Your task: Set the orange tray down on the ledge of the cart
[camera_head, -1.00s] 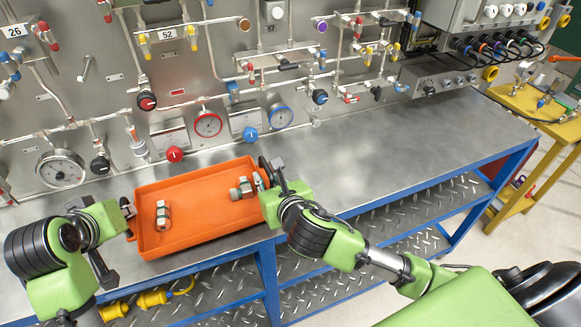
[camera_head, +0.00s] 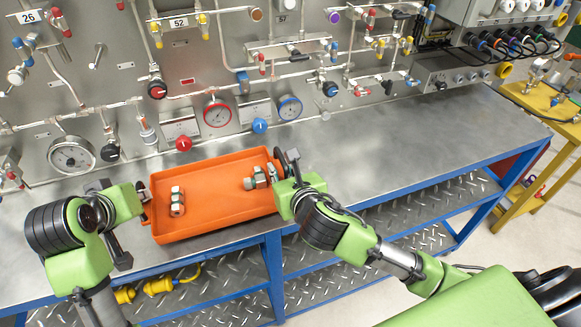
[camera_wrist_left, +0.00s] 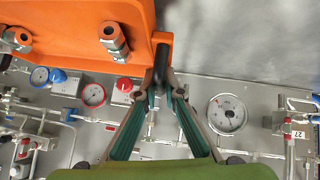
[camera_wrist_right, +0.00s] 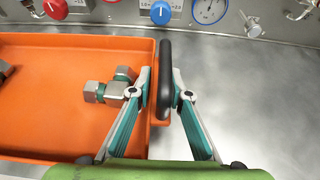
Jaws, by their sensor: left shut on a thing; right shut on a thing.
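The orange tray (camera_head: 215,215) is over the grey metal ledge (camera_head: 390,150) of the blue-framed cart, near its left end. It looks level; I cannot tell whether its underside touches the ledge. It holds metal pipe fittings, one at left (camera_head: 177,202) and one at right (camera_head: 262,177). My left gripper (camera_head: 146,198) is shut on the tray's left black handle (camera_wrist_left: 162,62). My right gripper (camera_head: 282,170) is shut on the right black handle (camera_wrist_right: 165,80). Both wrist views show the fingers closed about the handles.
Behind the tray stands a panel with gauges (camera_head: 216,111), valves and pipes, close to its back edge. The ledge is clear to the right. Below is a tread-plate shelf (camera_head: 350,270) with yellow connectors (camera_head: 158,286). A yellow stand (camera_head: 545,105) is at far right.

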